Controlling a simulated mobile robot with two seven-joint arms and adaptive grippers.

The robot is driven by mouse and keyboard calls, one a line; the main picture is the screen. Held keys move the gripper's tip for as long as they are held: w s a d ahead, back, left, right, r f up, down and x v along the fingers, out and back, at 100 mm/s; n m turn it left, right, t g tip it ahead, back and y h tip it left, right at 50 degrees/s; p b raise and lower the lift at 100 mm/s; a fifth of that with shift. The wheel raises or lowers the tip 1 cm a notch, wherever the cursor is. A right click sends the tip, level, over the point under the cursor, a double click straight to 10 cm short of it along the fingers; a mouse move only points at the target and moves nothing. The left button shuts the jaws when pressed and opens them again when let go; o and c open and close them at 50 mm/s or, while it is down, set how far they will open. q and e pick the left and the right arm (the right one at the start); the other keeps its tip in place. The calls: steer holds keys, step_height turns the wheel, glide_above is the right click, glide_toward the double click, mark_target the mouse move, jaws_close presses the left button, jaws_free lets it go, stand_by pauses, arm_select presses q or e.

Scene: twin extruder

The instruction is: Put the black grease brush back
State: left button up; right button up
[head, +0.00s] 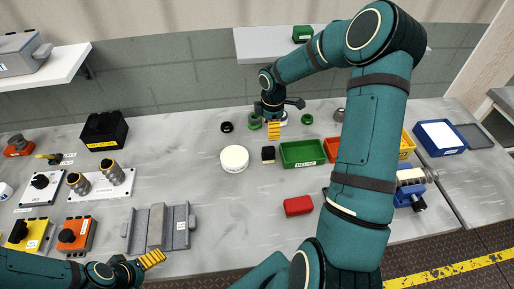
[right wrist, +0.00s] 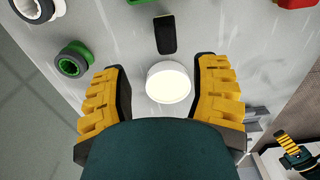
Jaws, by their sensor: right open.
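I cannot make out the black grease brush for certain. A small black block (head: 268,154) lies left of the green tray; it shows as a dark slab with a light green edge in the right wrist view (right wrist: 166,34). My right gripper (head: 274,132) is open and empty, pointing down over the back of the table. In the right wrist view, a white round disc (right wrist: 169,84) shows beyond the open fingers; it lies on the table in the head view (head: 234,158). My left gripper (head: 152,259) is low at the front left, its finger gap unclear.
A green tray (head: 302,153) and a red block (head: 298,206) are right of the disc. Black and green rings (head: 227,127) lie at the back. A grey metal fixture (head: 180,227), switch boxes (head: 75,234) and a black box (head: 104,130) occupy the left. The table's middle front is clear.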

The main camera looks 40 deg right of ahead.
steer(key=s+a+f+m+y, duration=0.1)
steer(key=a+f+m, duration=0.1)
steer(key=a, duration=0.5)
steer(key=s+a+f+m+y, duration=0.1)
steer(key=a+f+m, duration=0.1)
steer(key=a, duration=0.6)
steer(key=s+a+f+m+t+y, duration=0.1)
steer(key=a+f+m+y, duration=0.1)
steer(key=a+f, duration=0.2)
steer(key=shift+s+a+f, duration=0.1)
steer(key=shift+a+f, duration=0.05)
steer(key=shift+a, duration=0.7)
steer(key=shift+a+f, duration=0.1)
steer(key=shift+a, duration=0.7)
steer(key=s+a+m, duration=0.1)
steer(key=a, duration=0.1)
steer(key=s+a+f+m, duration=0.1)
steer(key=s+a+m, duration=0.1)
steer(key=s+a+f+m, duration=0.1)
steer(key=s+a, duration=0.1)
steer(key=a, duration=0.1)
steer(key=shift+f+t, duration=0.2)
steer(key=shift+t, duration=0.2)
steer(key=s+m, duration=0.1)
steer(key=s+a+m, duration=0.1)
steer(key=s, duration=0.1)
steer(key=s+a+f+m, duration=0.1)
steer(key=m, duration=0.1)
steer(key=shift+s+f, duration=0.1)
steer(key=shift+s, duration=0.35)
